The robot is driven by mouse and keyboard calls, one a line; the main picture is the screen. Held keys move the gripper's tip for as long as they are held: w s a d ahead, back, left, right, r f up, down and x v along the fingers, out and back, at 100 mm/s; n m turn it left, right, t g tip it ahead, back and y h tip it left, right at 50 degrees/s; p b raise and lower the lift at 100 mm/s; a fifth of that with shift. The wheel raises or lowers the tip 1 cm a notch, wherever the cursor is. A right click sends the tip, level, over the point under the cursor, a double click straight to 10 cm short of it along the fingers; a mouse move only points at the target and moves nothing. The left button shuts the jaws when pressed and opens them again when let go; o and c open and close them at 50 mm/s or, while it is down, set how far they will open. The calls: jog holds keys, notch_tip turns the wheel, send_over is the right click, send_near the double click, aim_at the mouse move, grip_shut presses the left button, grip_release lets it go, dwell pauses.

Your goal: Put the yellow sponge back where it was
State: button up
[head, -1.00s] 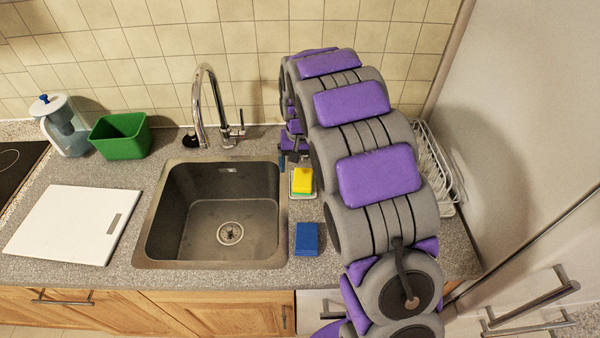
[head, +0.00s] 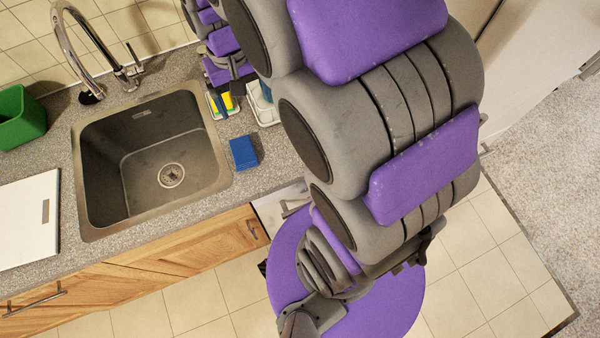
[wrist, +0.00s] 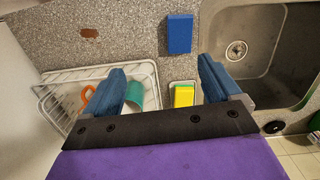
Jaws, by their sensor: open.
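The yellow sponge (wrist: 184,96), with a green part beside the yellow, sits on a small pale-rimmed dish (wrist: 171,84) on the counter. In the head view the sponge (head: 229,101) is partly hidden by my gripper. My gripper (wrist: 162,66) is open and empty, and its blue fingers show to the left and right of the sponge in the wrist view. The fingers look apart from the sponge. A blue block, likely another sponge (wrist: 180,33), lies on the bare counter; it also shows in the head view (head: 243,153).
The sink (head: 83,165) is left of the sponges, with a tap (head: 84,48) behind it. A white wire dish rack (wrist: 50,76) holds orange and teal things. A green container (head: 20,118) and a white board (head: 28,215) lie left of the sink.

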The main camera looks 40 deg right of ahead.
jog(key=s+n, duration=0.1)
jog(key=s, duration=2)
jog(key=shift+a+n+g, duration=0.3)
jog(key=shift+g, duration=0.1)
